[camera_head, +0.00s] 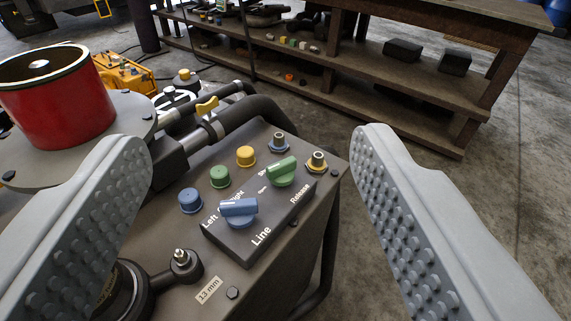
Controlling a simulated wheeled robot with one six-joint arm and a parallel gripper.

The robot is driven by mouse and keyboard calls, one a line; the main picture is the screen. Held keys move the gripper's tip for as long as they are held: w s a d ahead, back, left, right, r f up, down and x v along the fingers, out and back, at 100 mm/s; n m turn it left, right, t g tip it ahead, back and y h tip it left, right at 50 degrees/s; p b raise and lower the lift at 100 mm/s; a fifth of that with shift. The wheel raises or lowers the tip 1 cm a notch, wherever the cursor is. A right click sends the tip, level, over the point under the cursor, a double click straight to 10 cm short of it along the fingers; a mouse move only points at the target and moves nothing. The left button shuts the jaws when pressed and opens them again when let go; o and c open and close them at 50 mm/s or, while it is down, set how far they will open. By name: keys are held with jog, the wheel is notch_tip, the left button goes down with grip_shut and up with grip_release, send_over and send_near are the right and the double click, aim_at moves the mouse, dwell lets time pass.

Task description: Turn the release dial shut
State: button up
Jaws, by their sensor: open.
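The green release dial (282,172) sits at the far end of a dark control box (258,228), beside the label "Release". A blue dial (238,208) sits at the near end of the same box, beside the label "Line". My gripper (248,145) is open and empty. Its two grey studded fingers stand wide apart, one left and one right of the box in the picture, and no contact with the dials shows. The small position labels by the green dial are partly hidden or too small to read.
Blue, green and yellow caps (219,177) line the box's left side. Two fittings (317,162) stand near its far end. A red cylinder (46,98) and black hoses (255,115) are at left and behind. A wooden shelf (330,85) stands farther back; concrete floor is clear at right.

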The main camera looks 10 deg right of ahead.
jog(key=w+d+n+g, duration=0.1)
jog(key=w+n+g, duration=0.1)
jog(key=w+g, duration=0.7)
jog(key=n+g, duration=0.4)
jog(key=g, duration=0.4)
send_near(282, 163)
notch_tip(282, 163, down, 9)
jog(key=shift+s+r, duration=0.15)
jog(key=c, duration=1)
